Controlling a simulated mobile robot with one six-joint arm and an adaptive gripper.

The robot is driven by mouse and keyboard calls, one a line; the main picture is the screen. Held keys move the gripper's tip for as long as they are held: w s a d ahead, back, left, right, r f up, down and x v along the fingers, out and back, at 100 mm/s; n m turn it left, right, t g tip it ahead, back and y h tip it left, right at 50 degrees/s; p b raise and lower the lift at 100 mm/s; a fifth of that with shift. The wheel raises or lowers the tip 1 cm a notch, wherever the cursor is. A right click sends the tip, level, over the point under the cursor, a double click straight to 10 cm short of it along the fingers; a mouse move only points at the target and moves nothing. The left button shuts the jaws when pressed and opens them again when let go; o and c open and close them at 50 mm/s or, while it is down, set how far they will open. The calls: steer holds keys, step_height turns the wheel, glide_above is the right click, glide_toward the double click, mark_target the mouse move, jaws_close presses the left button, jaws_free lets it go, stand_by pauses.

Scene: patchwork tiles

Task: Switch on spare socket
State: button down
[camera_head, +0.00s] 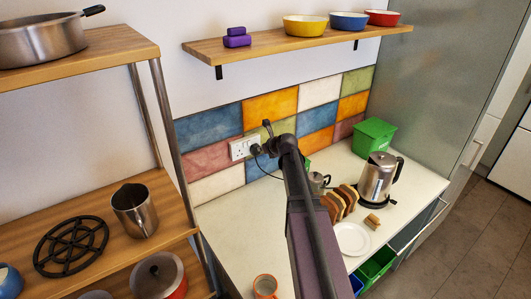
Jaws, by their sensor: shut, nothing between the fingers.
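A white double wall socket (239,148) is mounted on the patchwork tiles above the counter. A black plug (255,149) with a dark cable sits in its right side. The left side looks empty; its switch is too small to read. My gripper (267,124) is at the end of my arm, just right of the socket and near the wall. It is shut and holds nothing. My wrist is close to the plug. I cannot tell whether the fingertips touch the tiles.
The white counter (225,225) holds a steel kettle (377,180), a green bin (374,136), bread slices (340,203), a white plate (351,239) and an orange mug (265,287). A wooden shelf (280,43) with bowls hangs above. A shelving rack (90,165) stands at left.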

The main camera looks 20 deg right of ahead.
mark_target(248, 146)
steer(key=x, duration=0.2)
steer(key=b+x, duration=0.1)
steer(key=x, duration=0.1)
steer(key=r+b+x, duration=0.1)
steer(key=x, duration=0.1)
steer(key=shift+w+a+f, duration=0.1)
steer(key=shift+w+f, duration=0.05)
steer(key=shift+w, duration=0.45)
steer(key=shift+w+a, duration=0.15)
steer(key=shift+w, duration=0.4)
